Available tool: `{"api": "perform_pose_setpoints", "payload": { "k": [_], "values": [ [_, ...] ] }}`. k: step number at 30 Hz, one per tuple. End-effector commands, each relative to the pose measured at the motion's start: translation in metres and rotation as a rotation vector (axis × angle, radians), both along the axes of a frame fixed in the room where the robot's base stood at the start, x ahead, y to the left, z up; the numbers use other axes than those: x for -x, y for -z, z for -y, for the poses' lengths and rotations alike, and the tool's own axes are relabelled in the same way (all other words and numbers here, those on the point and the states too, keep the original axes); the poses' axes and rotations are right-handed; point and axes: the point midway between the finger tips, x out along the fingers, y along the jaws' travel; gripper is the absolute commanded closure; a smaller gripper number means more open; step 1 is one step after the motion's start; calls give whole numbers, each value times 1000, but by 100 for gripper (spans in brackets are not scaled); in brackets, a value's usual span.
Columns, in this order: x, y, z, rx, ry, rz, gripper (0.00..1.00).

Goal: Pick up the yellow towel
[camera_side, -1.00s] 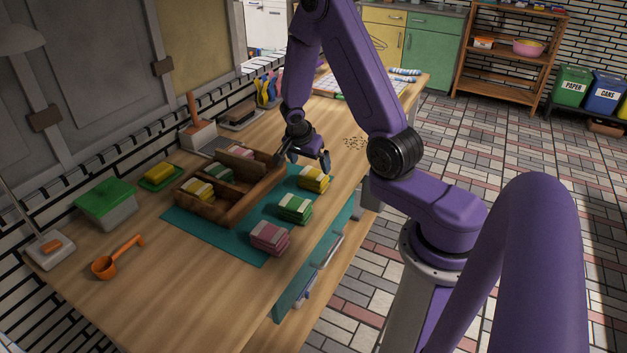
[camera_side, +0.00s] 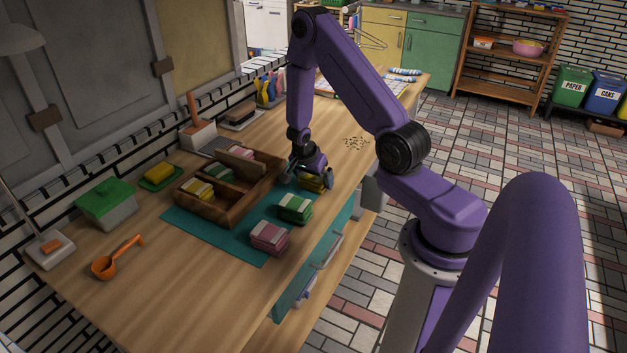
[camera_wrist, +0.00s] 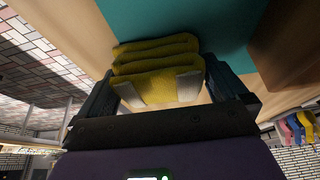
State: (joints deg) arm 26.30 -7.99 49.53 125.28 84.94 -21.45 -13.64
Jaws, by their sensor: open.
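The folded yellow towel (camera_side: 312,184) lies on the teal mat (camera_side: 192,226), at the end of the row of towels farthest from the camera. In the side view my gripper (camera_side: 310,180) is low over it and hides much of it. In the wrist view the yellow towel (camera_wrist: 158,68), folded in layers with a pale stripe, sits between my two dark fingers (camera_wrist: 165,92). The fingers are open, one on each side of the towel. I cannot tell whether either finger touches it.
A green towel (camera_side: 295,208) and a pink towel (camera_side: 269,237) lie nearer the camera. A wooden divided box (camera_side: 232,214) with folded towels stands left of my gripper. An orange ladle (camera_side: 106,266) and a green-lidded tub (camera_side: 106,205) are farther left. The table's front left is clear.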

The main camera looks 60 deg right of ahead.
Motion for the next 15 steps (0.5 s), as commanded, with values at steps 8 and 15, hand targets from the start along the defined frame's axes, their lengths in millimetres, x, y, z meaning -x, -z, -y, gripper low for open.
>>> {"api": "perform_pose_setpoints", "payload": {
  "k": [8, 15],
  "values": [
    [0, 0, 0, 0, 0, 0, 20],
    [0, 0, 0, 0, 0, 0, 35]
  ]
}}
